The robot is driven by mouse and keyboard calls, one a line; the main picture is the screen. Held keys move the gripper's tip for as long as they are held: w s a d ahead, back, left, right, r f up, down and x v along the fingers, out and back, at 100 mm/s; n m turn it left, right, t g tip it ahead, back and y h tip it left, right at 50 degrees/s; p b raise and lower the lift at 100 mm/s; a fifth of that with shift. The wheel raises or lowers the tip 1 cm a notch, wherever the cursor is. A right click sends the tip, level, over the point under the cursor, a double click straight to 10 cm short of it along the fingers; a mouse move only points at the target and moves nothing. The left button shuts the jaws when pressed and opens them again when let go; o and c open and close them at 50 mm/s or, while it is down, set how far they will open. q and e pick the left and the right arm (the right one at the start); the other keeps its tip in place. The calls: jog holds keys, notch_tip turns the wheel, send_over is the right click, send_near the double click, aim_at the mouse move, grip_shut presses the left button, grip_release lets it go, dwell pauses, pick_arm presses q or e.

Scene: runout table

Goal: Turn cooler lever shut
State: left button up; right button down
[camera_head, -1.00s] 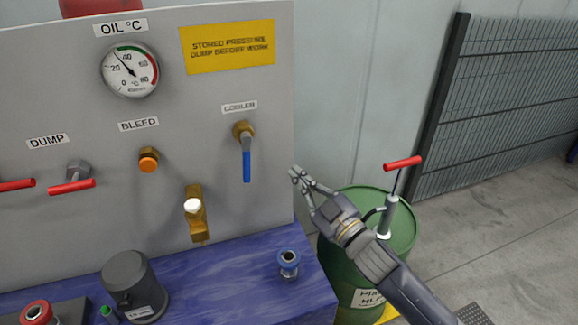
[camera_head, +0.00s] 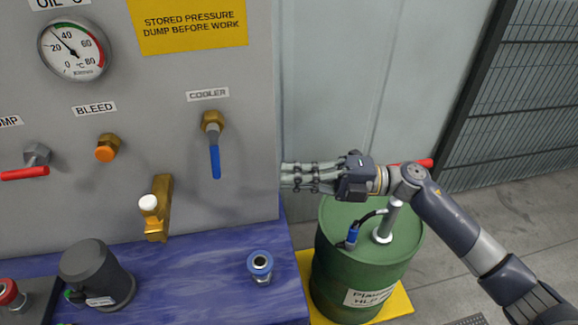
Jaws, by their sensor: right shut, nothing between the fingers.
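The cooler lever (camera_head: 214,160) has a blue handle on a brass valve body (camera_head: 212,122). It hangs down, below the COOLER label (camera_head: 207,94) on the grey panel (camera_head: 250,140). My right gripper (camera_head: 284,176) is shut and empty. It is to the right of the lever, near the panel's right edge, with its fingers pointing left. A clear gap separates the fingertips from the blue handle. My left gripper is not in view.
A green drum (camera_head: 355,275) with a red-handled pump stands below my right arm. The blue bench top (camera_head: 200,275) holds a blue-ringed fitting (camera_head: 260,266) and a dark canister (camera_head: 97,275). A brass valve with a white knob (camera_head: 148,203) and an orange bleed knob (camera_head: 106,153) are left of the lever.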

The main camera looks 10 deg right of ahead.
jog(key=p, duration=0.5)
send_near(215, 154)
jog(key=a+f, duration=0.3)
jog(key=a, duration=0.2)
jog(key=shift+x, duration=0.9)
jog(key=shift+w, duration=0.1)
jog(key=shift+f, duration=0.1)
